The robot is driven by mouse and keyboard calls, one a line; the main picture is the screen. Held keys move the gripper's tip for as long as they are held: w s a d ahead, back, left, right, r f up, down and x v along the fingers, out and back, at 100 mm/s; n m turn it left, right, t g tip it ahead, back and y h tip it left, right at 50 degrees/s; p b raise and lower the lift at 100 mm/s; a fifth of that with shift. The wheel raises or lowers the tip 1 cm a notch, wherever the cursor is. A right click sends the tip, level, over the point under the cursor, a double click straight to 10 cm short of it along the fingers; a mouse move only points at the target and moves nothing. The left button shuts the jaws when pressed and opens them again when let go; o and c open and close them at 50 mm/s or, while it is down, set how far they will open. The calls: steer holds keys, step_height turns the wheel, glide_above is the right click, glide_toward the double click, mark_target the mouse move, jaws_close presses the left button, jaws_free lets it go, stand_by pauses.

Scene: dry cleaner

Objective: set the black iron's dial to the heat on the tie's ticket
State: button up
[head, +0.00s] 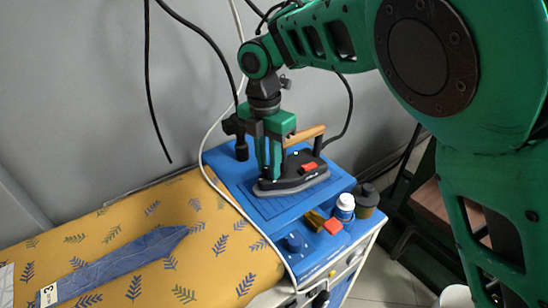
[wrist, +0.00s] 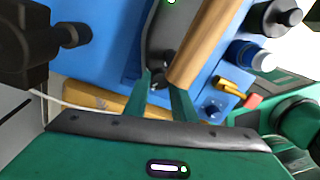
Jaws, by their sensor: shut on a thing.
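The black iron (head: 300,172) sits flat on the blue top of the stand, with a wooden handle and a red part on its body. Its dark body (wrist: 163,30) and wooden handle (wrist: 205,35) also show in the wrist view. My gripper (head: 268,176) points down at the iron's left end. In the wrist view its fingers (wrist: 160,90) are closed on the small dark dial, which they mostly hide; its setting cannot be read. The blue tie (head: 125,262) lies on the patterned board. Its white ticket (head: 48,294) shows a "3"; the smaller print is unreadable.
The yellow ironing board (head: 205,230) adjoins the blue stand (head: 225,165). A white cord runs along the board's edge.

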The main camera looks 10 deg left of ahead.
steer(key=m, duration=0.4)
steer(key=shift+w+r+m, duration=0.1)
steer(key=shift+w+m, duration=0.1)
steer(key=shift+m, duration=0.1)
steer(key=shift+d+m, duration=0.1)
steer(key=shift+m, duration=1.9)
steer(key=o, duration=1.1)
steer(key=shift+c, duration=0.2)
step_height(320, 180, up, 11)
steer(key=shift+w+f, duration=0.2)
steer(key=shift+w, duration=0.1)
